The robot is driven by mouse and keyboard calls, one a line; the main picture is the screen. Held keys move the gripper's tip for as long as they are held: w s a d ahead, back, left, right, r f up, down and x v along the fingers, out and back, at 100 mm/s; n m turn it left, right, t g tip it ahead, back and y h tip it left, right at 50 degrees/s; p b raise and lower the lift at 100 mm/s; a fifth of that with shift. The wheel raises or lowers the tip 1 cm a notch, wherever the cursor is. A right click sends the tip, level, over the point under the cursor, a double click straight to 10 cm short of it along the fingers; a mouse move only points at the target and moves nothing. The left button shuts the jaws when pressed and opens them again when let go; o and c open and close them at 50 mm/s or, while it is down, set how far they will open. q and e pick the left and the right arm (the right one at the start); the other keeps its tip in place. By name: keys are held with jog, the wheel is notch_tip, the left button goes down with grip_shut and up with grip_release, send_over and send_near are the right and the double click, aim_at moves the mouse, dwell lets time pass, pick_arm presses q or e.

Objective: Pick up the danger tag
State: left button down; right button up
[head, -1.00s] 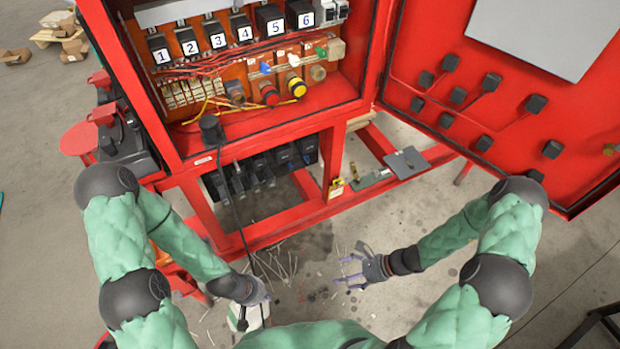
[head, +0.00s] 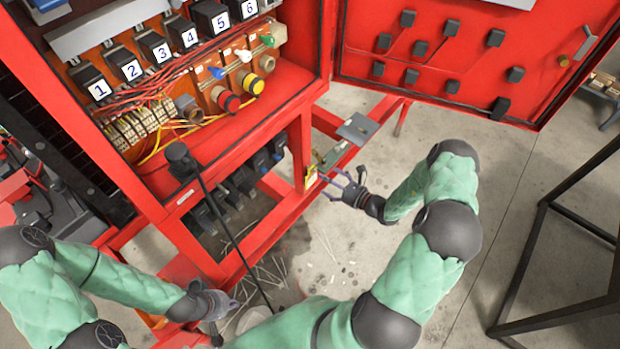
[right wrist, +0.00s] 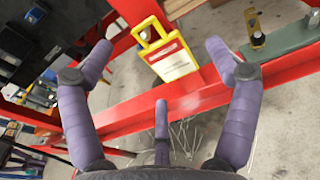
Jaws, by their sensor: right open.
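The danger tag is a yellow tag with a white and red label. In the right wrist view the tag (right wrist: 172,60) hangs at the red frame beam, between my spread fingers. In the head view the tag (head: 311,177) shows small at the frame's lower corner post. My right gripper (head: 334,184) is open just right of the tag, and nothing is between its fingers' grip. In the right wrist view, its purple fingers (right wrist: 161,52) stand apart on both sides of the tag, not visibly touching it. My left gripper (head: 222,303) is low at the left, away from the tag; its opening is unclear.
The red cabinet (head: 215,150) with numbered breakers stands open above, its door (head: 450,60) swung right. A grey plate (head: 357,129) sits on the lower rail near the tag. A black cable (head: 225,225) hangs down in front. A dark metal frame (head: 545,250) stands at right.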

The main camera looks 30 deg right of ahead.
aim_at(316, 174)
jog(key=x, duration=0.1)
jog(key=b+x, duration=0.1)
jog(key=x, duration=0.3)
jog(key=shift+w+a+r, duration=0.1)
jog(key=shift+a+r, duration=0.05)
jog(key=shift+a, duration=0.2)
jog(key=c, duration=1.6)
